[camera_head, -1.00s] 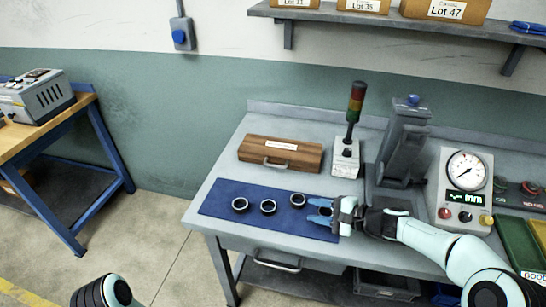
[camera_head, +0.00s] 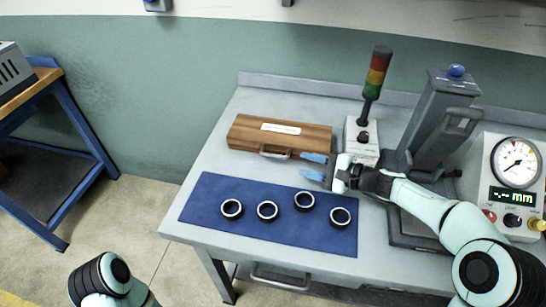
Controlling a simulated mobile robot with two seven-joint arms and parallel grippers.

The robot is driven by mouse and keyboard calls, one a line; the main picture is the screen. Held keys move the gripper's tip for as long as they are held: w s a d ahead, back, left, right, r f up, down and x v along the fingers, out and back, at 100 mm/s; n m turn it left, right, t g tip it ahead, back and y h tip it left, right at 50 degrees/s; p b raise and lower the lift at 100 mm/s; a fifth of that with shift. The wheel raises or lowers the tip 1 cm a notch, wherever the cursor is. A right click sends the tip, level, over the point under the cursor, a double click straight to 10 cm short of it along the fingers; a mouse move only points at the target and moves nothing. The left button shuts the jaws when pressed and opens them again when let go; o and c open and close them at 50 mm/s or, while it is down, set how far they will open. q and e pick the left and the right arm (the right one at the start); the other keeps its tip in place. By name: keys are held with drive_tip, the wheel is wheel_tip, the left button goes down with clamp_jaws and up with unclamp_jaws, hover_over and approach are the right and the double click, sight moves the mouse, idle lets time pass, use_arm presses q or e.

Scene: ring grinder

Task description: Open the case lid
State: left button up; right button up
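The wooden case (camera_head: 280,136) lies shut on the grey bench, with a white label on its lid and a metal handle (camera_head: 274,153) on its front side. My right gripper (camera_head: 314,167) comes in from the right. It is open, with its blue fingers spread and nothing between them. It is at the front right of the case, to the right of the handle. I cannot tell whether the upper finger touches the case. My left arm shows at the bottom left, but its gripper is out of view.
A blue mat (camera_head: 215,193) with several dark rings lies in front of the case. A signal-light tower (camera_head: 377,72), a grey press (camera_head: 436,115) and a dial gauge box (camera_head: 515,170) stand to the right. Bare bench lies left of the case.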

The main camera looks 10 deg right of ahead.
sight(273, 156)
drive_tip(key=p+x, duration=0.1)
drive_tip(key=x, duration=1)
drive_tip(key=shift+w+a, duration=0.15)
drive_tip(key=shift+a, duration=0.2)
drive_tip(key=shift+r, duration=0.1)
clamp_jaws()
